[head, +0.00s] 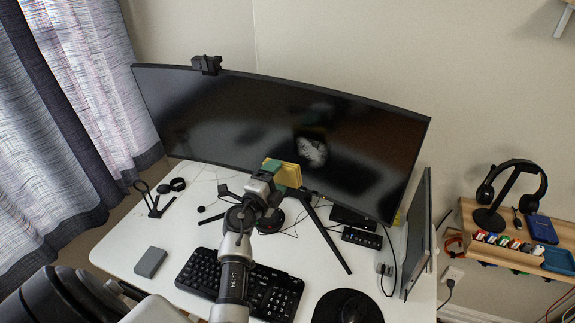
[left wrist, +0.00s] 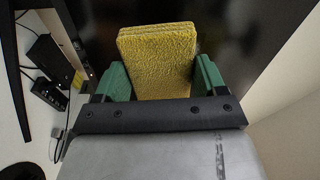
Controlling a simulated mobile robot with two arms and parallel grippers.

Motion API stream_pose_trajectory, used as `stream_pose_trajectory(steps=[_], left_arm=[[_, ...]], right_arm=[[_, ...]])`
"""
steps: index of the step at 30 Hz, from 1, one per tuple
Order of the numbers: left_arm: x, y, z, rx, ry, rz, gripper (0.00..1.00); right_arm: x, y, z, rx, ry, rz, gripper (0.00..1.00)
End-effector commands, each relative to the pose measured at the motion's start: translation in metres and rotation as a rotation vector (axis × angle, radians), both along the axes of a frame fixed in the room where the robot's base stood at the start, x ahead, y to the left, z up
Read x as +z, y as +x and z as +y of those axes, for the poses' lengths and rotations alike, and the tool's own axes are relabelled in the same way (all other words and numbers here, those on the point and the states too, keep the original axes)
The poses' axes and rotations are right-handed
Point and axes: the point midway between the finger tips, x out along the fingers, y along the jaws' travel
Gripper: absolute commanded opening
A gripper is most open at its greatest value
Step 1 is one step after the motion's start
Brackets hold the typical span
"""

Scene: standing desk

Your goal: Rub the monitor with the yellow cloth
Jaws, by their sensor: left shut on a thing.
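The wide curved monitor (head: 220,112) stands at the back of the white desk with a dark screen. A whitish smudge (head: 312,151) shows on its screen, right of centre. My left gripper (head: 283,174) is in front of the screen's lower middle, below and left of the smudge. Its green fingers are shut on the yellow cloth (head: 288,178), a thick folded pad. In the left wrist view the cloth (left wrist: 157,62) sticks out between the fingers toward the dark screen. I cannot tell whether the cloth touches the screen. My right gripper is not in view.
A black keyboard (head: 270,292), a grey box (head: 151,262) and a mouse pad (head: 335,306) lie on the desk (head: 135,240). Monitor stand legs and cables spread below the screen. A second thin screen (head: 417,235) stands at right. A wooden shelf (head: 484,246) holds headphones (head: 512,172).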

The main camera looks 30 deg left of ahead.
Motion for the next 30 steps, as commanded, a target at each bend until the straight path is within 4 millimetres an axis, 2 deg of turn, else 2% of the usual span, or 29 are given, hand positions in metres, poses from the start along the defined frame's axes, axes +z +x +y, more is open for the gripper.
stream_pose_trajectory(steps=[2,5,10,14,17,24,30], left_arm=[[-0.001,0.001,-0.001,0.001,-0.001,-0.005,0.52],[0.0,0.007,0.0,0.0,0.001,-0.009,0.52],[0.0,0.024,0.001,-0.001,0.001,-0.009,0.52],[0.001,0.038,0.003,-0.001,0.0,-0.009,0.52],[0.002,0.047,0.004,-0.002,0.0,-0.009,0.52],[0.004,0.058,0.005,-0.001,0.0,-0.007,0.52],[0.005,0.06,0.005,-0.001,0.001,-0.006,0.52]], right_arm=[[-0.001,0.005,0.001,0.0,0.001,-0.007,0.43],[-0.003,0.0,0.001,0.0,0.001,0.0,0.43],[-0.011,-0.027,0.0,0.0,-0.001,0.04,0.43],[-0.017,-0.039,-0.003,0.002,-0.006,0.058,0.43],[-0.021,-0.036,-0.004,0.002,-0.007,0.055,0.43],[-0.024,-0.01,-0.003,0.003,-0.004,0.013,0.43],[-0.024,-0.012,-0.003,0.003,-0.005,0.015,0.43]])
